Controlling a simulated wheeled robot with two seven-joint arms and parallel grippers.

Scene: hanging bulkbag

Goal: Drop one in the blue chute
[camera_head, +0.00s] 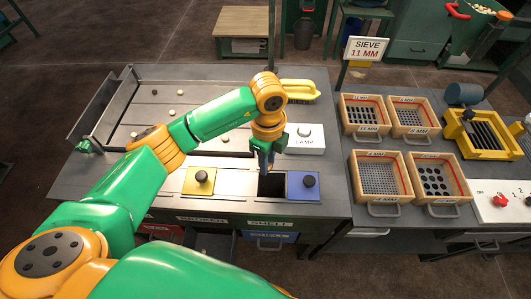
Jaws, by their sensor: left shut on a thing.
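My left gripper (265,168) points down at the dark open chute mouth (271,187) in the counter front. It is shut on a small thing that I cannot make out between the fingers. A blue lid (303,190) with a black knob sits just right of the opening. A yellow lid (198,185) with a black knob sits to its left. A few small pale and dark pieces lie on the sorting tray (150,115), such as a pale one (172,111) and a dark one (154,92). My right gripper is not in view.
A white lamp box (305,140) and a yellow brush (299,90) lie behind the chute. Several wooden sieves (383,178) stand on the right bench, by a "SIEVE 11 MM" sign (366,48). A blue drawer (272,237) is below the opening.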

